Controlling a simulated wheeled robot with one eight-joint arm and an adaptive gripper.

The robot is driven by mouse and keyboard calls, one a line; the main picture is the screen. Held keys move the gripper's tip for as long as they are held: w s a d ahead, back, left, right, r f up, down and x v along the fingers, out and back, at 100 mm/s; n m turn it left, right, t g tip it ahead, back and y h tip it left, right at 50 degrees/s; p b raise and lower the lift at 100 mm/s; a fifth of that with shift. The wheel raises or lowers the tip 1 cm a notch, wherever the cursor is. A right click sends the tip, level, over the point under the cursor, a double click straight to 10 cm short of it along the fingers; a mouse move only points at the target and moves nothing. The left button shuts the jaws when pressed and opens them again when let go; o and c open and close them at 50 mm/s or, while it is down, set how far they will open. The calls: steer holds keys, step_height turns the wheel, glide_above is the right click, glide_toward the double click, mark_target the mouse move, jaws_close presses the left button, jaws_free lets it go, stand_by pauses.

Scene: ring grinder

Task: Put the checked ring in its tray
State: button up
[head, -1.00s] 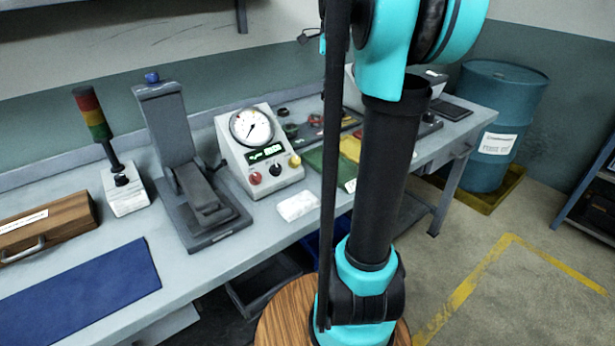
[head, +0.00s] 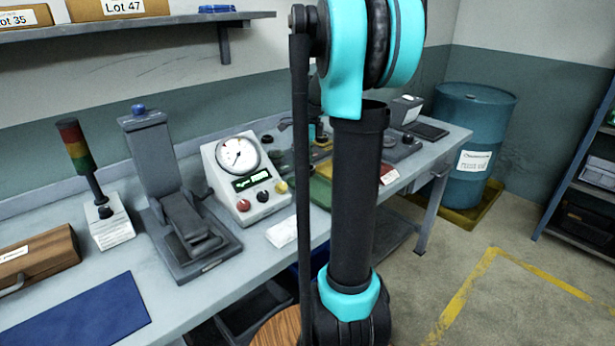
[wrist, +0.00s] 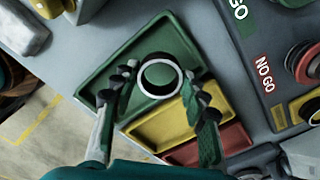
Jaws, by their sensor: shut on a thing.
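In the wrist view my gripper (wrist: 160,80) is shut on a pale ring with a dark edge (wrist: 160,94), one finger on each side. The ring is held over the green tray (wrist: 105,82), close to its border with the yellow tray (wrist: 150,128). The red tray (wrist: 235,137) lies beyond the yellow one. Green shows through the ring's hole. I cannot tell how high the ring is above the tray. In the head view my arm hides the gripper and ring, and covers part of the trays, with a green part (head: 320,192) showing.
A dark gauge board (wrist: 275,55) marked GO and NO GO is right of the trays in the wrist view. In the head view a dial gauge box (head: 245,180), a grey stand (head: 175,205) and a signal light (head: 80,155) stand on the bench. A blue drum (head: 470,130) is beyond.

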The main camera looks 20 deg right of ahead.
mark_target(308, 184)
steer(key=shift+f, duration=2)
steer(key=shift+f, duration=0.15)
steer(key=o, duration=1)
steer(key=shift+o, duration=0.3)
step_height(308, 184, up, 12)
